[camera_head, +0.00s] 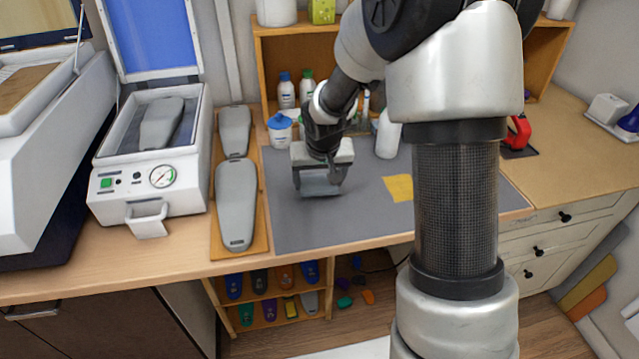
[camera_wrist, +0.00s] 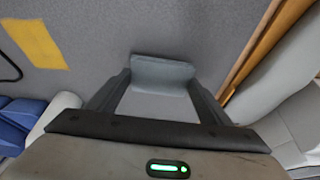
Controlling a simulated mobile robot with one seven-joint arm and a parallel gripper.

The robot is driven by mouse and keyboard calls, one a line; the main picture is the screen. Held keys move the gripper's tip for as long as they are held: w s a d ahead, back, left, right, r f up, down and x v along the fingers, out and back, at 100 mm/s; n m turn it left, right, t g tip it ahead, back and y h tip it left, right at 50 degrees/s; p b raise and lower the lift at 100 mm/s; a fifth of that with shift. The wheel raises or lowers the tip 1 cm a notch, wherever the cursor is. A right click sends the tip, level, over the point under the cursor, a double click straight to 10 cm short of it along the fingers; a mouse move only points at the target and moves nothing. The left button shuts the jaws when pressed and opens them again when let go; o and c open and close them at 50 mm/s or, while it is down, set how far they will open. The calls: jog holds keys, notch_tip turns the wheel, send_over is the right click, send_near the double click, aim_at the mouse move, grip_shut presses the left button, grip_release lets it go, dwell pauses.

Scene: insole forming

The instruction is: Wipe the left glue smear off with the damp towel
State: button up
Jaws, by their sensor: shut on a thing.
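My gripper (camera_head: 318,180) is over the left part of the grey mat (camera_head: 330,220), pointing down. In the wrist view its two fingers (camera_wrist: 160,84) are shut on a folded grey-blue cloth, the damp towel (camera_wrist: 163,70). The towel (camera_head: 320,189) also shows below the fingers in the head view. It is at or just above the mat; I cannot tell whether it touches. I cannot make out a glue smear in either view; the gripper and towel hide part of the mat.
A yellow patch (camera_head: 399,188) lies on the mat to the right. A wooden board (camera_head: 240,250) with grey foot forms (camera_head: 236,200) borders the mat on the left, beside a white press (camera_head: 150,150). The mat's front is clear.

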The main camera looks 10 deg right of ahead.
jog(key=shift+r+p, duration=1.6)
jog(key=shift+r, duration=1.1)
